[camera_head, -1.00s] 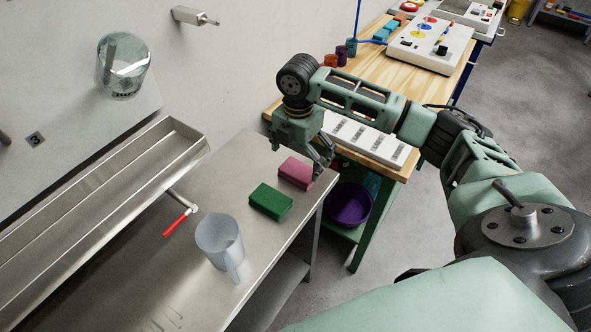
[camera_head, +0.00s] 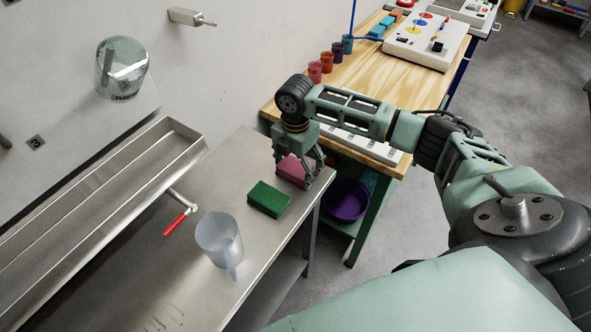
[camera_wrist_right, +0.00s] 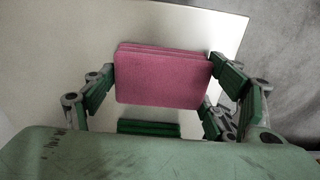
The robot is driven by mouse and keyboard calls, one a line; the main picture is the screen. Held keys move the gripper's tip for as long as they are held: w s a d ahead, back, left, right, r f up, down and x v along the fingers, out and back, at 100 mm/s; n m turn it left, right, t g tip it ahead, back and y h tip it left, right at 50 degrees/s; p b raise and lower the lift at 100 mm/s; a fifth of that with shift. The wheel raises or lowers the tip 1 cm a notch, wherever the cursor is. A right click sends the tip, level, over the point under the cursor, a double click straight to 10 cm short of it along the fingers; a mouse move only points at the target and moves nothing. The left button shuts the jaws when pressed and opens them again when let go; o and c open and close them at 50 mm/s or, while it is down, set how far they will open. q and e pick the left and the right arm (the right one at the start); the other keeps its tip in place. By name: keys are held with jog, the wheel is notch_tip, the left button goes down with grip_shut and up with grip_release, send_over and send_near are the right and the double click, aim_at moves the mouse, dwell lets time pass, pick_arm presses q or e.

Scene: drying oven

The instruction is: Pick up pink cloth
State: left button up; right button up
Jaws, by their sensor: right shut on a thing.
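The pink cloth (camera_head: 291,168) is a folded pink block at the far right end of the steel table, partly hidden by my gripper in the head view. In the right wrist view the pink cloth (camera_wrist_right: 160,78) lies between the two fingers, which touch its left and right sides. My right gripper (camera_head: 297,172) is shut on it from above; it also shows in the right wrist view (camera_wrist_right: 162,80). I cannot tell whether the cloth is lifted off the table. My left gripper is not in view.
A green folded cloth (camera_head: 269,199) lies just in front of the pink one. A clear jug (camera_head: 219,240) stands nearer on the steel table (camera_head: 165,275). A steel trough (camera_head: 110,200) runs along the left. A wooden table (camera_head: 375,85) with cups stands behind.

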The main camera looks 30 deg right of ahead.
aim_at(299, 166)
jog(key=c, duration=0.4)
jog(key=shift+r, duration=0.5)
jog(key=r, duration=0.1)
jog(key=r+b, duration=0.1)
jog(key=r, duration=0.1)
jog(key=shift+s+d+r, duration=0.2)
jog(key=shift+s+d, duration=0.05)
jog(key=shift+d, duration=0.15)
jog(key=shift+s+d+r+b, duration=0.6)
jog(key=shift+s+d+r, duration=1.05)
jog(key=shift+s+d, duration=0.25)
jog(key=shift+s+d+r+b, duration=0.55)
jog(key=shift+s+d+r, duration=1.2)
jog(key=shift+d, duration=0.25)
jog(key=shift+f, duration=0.1)
